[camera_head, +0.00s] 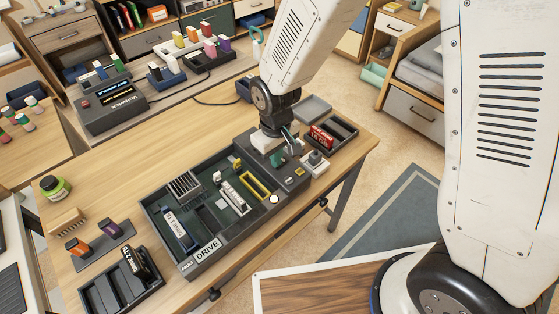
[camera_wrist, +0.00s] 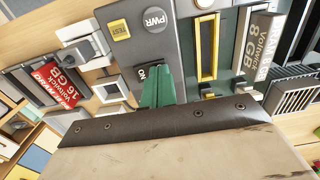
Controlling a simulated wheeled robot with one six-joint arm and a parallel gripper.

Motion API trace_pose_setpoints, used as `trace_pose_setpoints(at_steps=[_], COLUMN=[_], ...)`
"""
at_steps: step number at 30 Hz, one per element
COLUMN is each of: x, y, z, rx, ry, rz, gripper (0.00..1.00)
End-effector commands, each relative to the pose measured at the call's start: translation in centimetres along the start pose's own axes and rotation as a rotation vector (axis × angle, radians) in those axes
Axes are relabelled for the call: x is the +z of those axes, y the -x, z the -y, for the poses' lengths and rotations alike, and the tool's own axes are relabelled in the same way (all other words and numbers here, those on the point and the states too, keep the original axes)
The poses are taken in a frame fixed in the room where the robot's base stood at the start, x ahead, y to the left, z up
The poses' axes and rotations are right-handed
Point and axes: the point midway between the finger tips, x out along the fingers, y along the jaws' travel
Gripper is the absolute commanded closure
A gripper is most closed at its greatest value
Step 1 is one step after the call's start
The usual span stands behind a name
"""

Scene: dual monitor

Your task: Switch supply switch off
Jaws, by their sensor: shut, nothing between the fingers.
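The supply switch (camera_wrist: 143,71) is a dark rocker lettered ON, set in the grey panel of the open case; its lower part is hidden behind my fingers. My gripper (camera_wrist: 158,82) is shut and empty, its green fingertips right at the switch in the wrist view. I cannot tell whether they touch it. In the head view my gripper (camera_head: 282,153) points down at the back right end of the case (camera_head: 207,262), which is labelled DRIVE, and hides the switch. The rocker's exact tilt is unclear.
A yellow TEST button (camera_wrist: 120,30) and a round PWR button (camera_wrist: 154,19) lie close to the switch. A white plug-like block (camera_head: 315,162) and a tray with a red 16 GB module (camera_head: 321,136) stand to the right. Bare wood (camera_head: 130,165) lies left of the case.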

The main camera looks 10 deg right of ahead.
Motion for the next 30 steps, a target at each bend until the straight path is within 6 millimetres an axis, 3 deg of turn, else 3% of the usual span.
trace_pose_setpoints(at_steps=[30], x=[0.0], y=[6.9], z=[0.0], rx=[0.0], ry=[0.0], rz=[-0.002], gripper=[1.0])
